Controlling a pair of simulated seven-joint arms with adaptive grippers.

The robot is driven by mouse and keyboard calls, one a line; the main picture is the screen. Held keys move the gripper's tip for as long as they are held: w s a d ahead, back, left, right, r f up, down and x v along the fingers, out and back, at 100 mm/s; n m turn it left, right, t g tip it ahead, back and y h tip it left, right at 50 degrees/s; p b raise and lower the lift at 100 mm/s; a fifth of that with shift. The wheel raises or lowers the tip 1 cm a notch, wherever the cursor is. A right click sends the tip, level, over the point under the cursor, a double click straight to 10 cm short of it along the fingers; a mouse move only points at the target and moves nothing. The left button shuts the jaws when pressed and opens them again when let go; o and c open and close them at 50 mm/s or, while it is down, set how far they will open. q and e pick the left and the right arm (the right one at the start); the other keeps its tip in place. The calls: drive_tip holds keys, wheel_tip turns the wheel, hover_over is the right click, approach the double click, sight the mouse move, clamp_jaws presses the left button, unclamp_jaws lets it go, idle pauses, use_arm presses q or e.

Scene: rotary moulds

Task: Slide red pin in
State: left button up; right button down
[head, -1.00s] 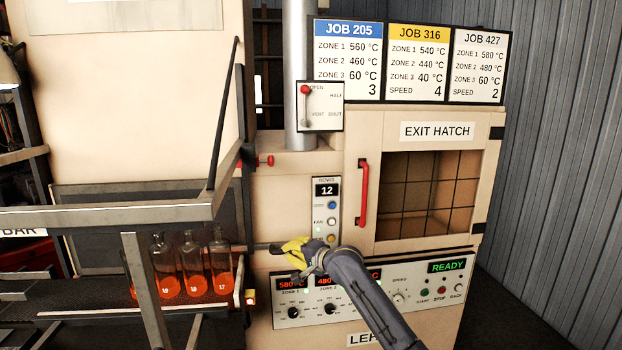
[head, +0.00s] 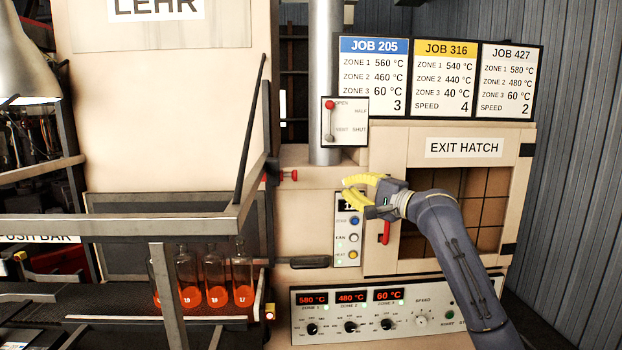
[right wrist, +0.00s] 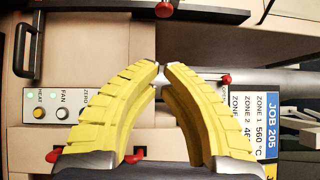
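The red pin (head: 289,176) sticks out sideways from the narrow post beside the lehr's front, left of the button panel. It also shows at the top edge of the right wrist view (right wrist: 163,9). My right gripper (head: 347,187) has yellow ribbed fingers and hangs in front of the top of the button panel, to the right of the pin and apart from it. In the right wrist view the fingertips (right wrist: 161,68) come together with nothing between them. The left gripper is not in view.
The red hatch handle (head: 385,232) is just below my right wrist. A vent lever plate (head: 345,121) stands above the pin. A black handle (head: 308,262) is below it. A grey rail (head: 130,228) and several orange-filled bottles (head: 215,285) are at left.

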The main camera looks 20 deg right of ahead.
sight(294, 177)
drive_tip(key=shift+w, duration=0.1)
drive_tip(key=s+a+x, duration=0.1)
drive_tip(key=a+x, duration=0.1)
drive_tip(key=x, duration=1)
drive_tip(key=shift+w+a, duration=0.15)
drive_tip(key=shift+a, duration=0.2)
drive_tip(key=shift+r, duration=0.1)
drive_tip(key=shift+w+a, duration=0.25)
drive_tip(key=shift+a, duration=0.75)
drive_tip(key=shift+w+a, duration=0.2)
drive_tip(key=shift+a, duration=0.8)
